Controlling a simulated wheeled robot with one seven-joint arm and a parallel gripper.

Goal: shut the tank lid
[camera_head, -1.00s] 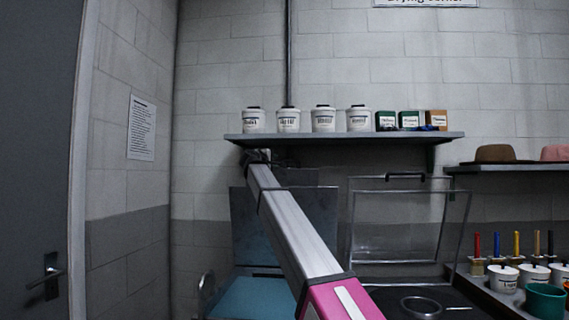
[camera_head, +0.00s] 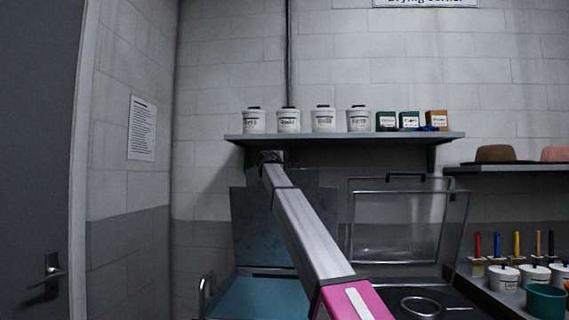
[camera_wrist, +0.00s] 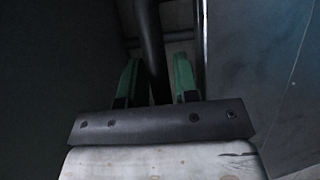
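A clear lid with a dark frame (camera_head: 352,226) and a black handle (camera_head: 405,177) stands raised at the back of a dark-topped unit (camera_head: 455,301), which I take for the tank. My arm reaches forward left of this lid, its dark far end near the shelf. The fingers are not clear in the head view. In the wrist view my gripper (camera_wrist: 158,65) shows two green fingers standing apart. A dark bar (camera_wrist: 151,40) runs between or beyond them; I cannot tell whether they touch it.
A grey panel (camera_head: 250,228) stands upright behind a blue surface (camera_head: 262,299) left of the lid. A wall shelf (camera_head: 345,138) with white tubs (camera_head: 324,120) hangs above. A side bench at right holds pots and a green tub (camera_head: 545,302).

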